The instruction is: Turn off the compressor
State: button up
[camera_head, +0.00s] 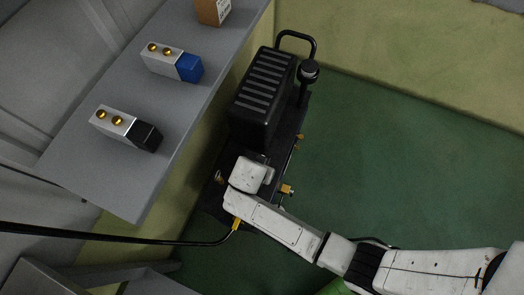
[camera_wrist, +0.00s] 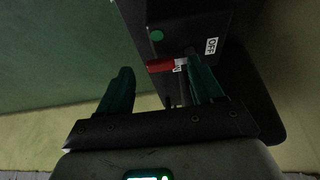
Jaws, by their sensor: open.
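The compressor (camera_head: 262,95) is a black ribbed unit on a dark base beside the wall. My white arm reaches over the near part of its base, and my gripper's fingers are hidden there. In the wrist view, my gripper (camera_wrist: 158,68) is open, with two dark green fingers. A red lever (camera_wrist: 160,65) on a black panel (camera_wrist: 190,20) lies across the gap between the fingertips, close to the right one. I cannot tell whether they touch. Another label at the lever's right end is partly hidden. A green round spot (camera_wrist: 156,35) is above the lever.
A grey shelf (camera_head: 80,165) at the left holds a black-ended block (camera_head: 126,128), a blue-ended block (camera_head: 172,62) and a brown box (camera_head: 212,11). A black hose (camera_head: 130,239) runs from the base to the left. Green floor (camera_head: 400,150) at the right is clear.

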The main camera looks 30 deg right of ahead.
jog(key=p+v, duration=0.1)
jog(key=v, duration=0.8)
